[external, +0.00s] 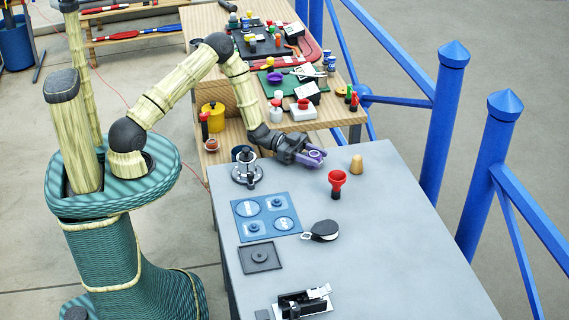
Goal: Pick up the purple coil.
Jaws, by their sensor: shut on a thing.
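The purple coil (316,155) is at the far end of the grey table. My gripper (310,154) is at the coil, shut on it, with dark and purple parts at its end. The fingers and the coil overlap in this view. I cannot tell whether the coil touches the table top. Another purple ring-shaped thing (275,77) lies on the wooden table behind.
On the grey table (400,250) are a red cup-shaped thing (337,183), a tan cork-like piece (356,164), a metal stand (246,170), a blue mat (266,217), a dark square tray (260,257) and a black round tool (325,230). The table's right side is clear.

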